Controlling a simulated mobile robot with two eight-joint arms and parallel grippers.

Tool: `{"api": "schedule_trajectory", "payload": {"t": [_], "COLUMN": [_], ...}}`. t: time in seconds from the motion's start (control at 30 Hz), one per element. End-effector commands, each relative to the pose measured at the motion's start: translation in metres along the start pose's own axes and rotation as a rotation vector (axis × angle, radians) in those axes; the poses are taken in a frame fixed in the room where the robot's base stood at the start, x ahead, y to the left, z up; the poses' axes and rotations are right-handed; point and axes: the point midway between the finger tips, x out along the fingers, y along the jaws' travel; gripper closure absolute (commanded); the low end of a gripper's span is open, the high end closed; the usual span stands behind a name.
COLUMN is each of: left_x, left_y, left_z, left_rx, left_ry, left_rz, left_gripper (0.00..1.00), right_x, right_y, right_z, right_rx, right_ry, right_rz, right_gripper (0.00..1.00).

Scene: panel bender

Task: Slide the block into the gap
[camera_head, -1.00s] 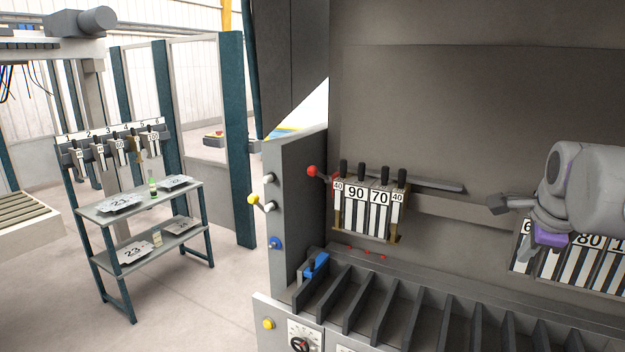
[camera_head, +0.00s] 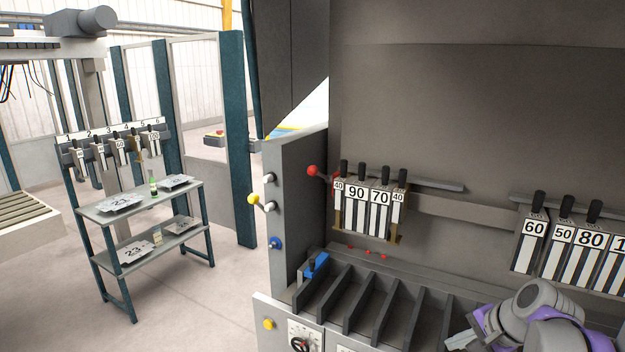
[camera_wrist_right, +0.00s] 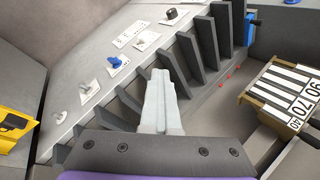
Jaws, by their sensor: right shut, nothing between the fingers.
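A left group of striped numbered blocks, marked 40, 90, 70 and 40 (camera_head: 367,208), hangs on the machine's back wall. A right group, marked 60, 50, 80 and one cut off by the frame edge (camera_head: 570,250), hangs farther right. A wide gap (camera_head: 455,218) lies between the groups, showing bare rail. My right gripper (camera_head: 456,339) is low at the front, over the dark slotted rack, apart from both groups. In the right wrist view its fingers (camera_wrist_right: 162,78) are together and empty, and the left group (camera_wrist_right: 285,92) shows at the right. My left gripper is out of view.
Dark upright dividers (camera_head: 370,305) line the machine's front, with a blue clamp (camera_head: 316,266) at their left end. Red-knobbed (camera_head: 312,171) and yellow-knobbed (camera_head: 253,199) levers stick out at the left. A shelf rack (camera_head: 140,205) stands apart on the floor.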

Motion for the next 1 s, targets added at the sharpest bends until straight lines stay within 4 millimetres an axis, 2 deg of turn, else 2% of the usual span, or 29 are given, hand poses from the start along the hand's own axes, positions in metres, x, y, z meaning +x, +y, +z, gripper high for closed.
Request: {"api": "schedule_trajectory", "payload": {"t": [0.03, 0.3, 0.5, 0.6, 0.73, 0.83, 1.0], "left_x": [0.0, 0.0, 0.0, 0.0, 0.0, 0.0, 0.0], "left_y": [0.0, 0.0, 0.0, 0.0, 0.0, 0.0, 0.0], "left_z": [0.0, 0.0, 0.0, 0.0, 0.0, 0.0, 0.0], "left_rx": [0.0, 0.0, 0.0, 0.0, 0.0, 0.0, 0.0], "left_ry": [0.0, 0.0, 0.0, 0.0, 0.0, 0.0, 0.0], "left_rz": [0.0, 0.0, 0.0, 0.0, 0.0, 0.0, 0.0], "left_gripper": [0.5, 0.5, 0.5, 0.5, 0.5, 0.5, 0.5], "right_x": [0.022, 0.129, 0.194, 0.218, 0.24, 0.249, 0.253], "right_y": [0.009, 0.054, 0.083, 0.094, 0.104, 0.108, 0.111], "right_z": [0.007, 0.049, 0.076, 0.086, 0.095, 0.099, 0.101], "right_rx": [-0.07, -0.474, -0.723, -0.818, -0.904, -0.941, -0.959], "right_ry": [-0.047, -0.308, -0.468, -0.529, -0.583, -0.608, -0.619], "right_rz": [0.001, 0.007, 0.011, 0.014, 0.015, 0.015, 0.015], "right_gripper": [1.0, 1.0, 1.0, 1.0, 1.0, 1.0, 1.0]}}
